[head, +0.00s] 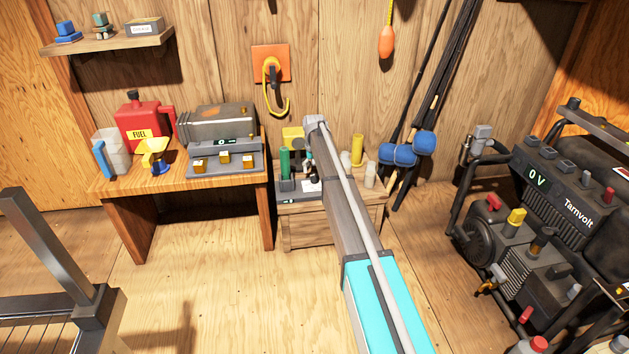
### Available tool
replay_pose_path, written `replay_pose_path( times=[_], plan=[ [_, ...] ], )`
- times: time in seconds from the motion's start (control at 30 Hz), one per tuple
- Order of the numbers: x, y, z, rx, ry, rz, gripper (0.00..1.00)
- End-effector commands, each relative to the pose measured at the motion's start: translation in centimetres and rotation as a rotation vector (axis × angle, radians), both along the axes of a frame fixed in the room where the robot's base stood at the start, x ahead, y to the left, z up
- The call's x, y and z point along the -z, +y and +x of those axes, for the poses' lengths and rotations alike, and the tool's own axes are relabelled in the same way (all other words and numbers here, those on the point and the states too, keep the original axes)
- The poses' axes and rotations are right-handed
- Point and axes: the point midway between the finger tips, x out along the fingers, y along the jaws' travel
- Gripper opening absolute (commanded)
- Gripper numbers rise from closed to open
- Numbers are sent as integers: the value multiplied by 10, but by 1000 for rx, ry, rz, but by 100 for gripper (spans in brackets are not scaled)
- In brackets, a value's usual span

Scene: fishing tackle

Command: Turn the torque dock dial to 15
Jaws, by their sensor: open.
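I cannot tell for sure which device is the torque dock. A grey dock with a small lit display (224,142) and several brass knobs (224,157) sits on the left bench under a dark motor-like body (217,124). Another dark unit with a small lit display (290,200) is on the low crate in the middle, beside a green cylinder (285,163); my arm partly covers it. Dial numbers are too small to read. My arm reaches up from the bottom right over the low crate. My gripper's fingers cannot be made out; they seem hidden behind the arm.
The wooden bench (180,184) also holds a red fuel can (142,118), a jug (115,150) and a yellow funnel (152,152). The low crate (300,234) holds several cylinders. A Tarnvolt generator (545,190) stands right. Rods lean behind. Floor before the bench is clear.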

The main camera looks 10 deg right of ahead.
Motion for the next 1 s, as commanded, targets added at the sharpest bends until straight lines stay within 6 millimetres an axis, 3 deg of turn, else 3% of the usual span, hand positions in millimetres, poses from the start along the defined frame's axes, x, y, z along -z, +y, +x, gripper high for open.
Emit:
replay_pose_path(
  times=[0.3, 0.83, 0.87, 1.0],
  plan=[
    [24, 0, 0, 0, 0, 0, 79],
    [28, 0, 0, 1, 0, 0, 79],
    [28, -1, 0, 1, 0, 0, 78],
    [28, -1, 0, 1, 0, 0, 52]
  ],
)
